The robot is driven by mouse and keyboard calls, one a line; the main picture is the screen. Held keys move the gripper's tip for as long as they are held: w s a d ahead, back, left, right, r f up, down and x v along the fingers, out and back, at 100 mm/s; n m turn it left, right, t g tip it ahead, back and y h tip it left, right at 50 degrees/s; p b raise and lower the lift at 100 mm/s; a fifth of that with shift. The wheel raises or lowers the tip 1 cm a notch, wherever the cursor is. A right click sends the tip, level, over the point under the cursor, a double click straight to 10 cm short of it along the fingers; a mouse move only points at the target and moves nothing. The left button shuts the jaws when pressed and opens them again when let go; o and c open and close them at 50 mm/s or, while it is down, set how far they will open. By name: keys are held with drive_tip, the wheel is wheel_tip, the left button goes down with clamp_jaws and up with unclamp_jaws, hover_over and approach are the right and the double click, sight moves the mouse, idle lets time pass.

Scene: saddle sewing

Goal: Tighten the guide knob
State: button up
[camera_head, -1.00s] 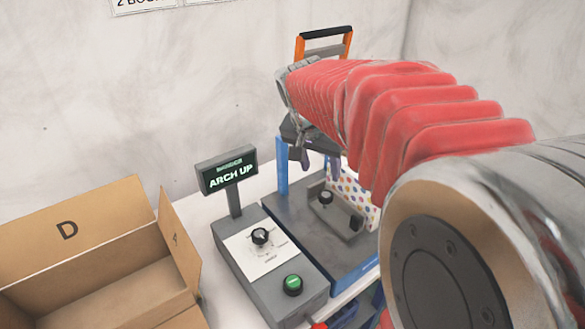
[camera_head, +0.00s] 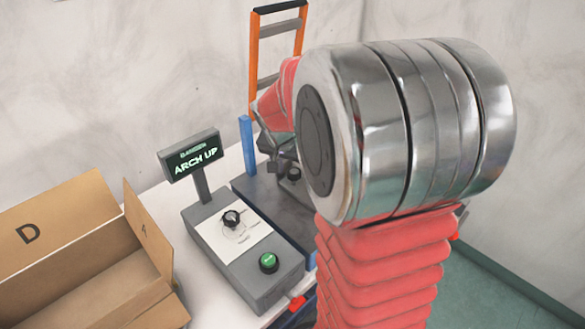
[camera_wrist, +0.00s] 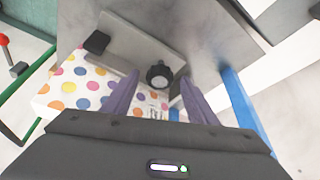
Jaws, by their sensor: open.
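The guide knob (camera_wrist: 158,76) is a round black knob on a grey guide block (camera_wrist: 132,42) in the wrist view. It shows between the purple fingertips of my gripper (camera_wrist: 159,82), which are spread open with nothing held. Whether they reach down around the knob or stop short of it, I cannot tell. In the head view my arm hides most of the guide, and only a small dark part of my gripper (camera_head: 277,166) shows by the grey machine bed (camera_head: 262,195).
A control box (camera_head: 262,287) with a dial (camera_head: 231,218) and green button (camera_head: 268,262) stands left of the bed. Its display (camera_head: 190,155) reads "ARCH UP". A blue post (camera_head: 247,145) rises at the bed's back. An open carton (camera_head: 75,215) is at left.

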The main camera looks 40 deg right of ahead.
drive_tip(key=shift+f, duration=0.1)
drive_tip(key=shift+d, duration=0.1)
drive_tip(key=c, duration=1.1)
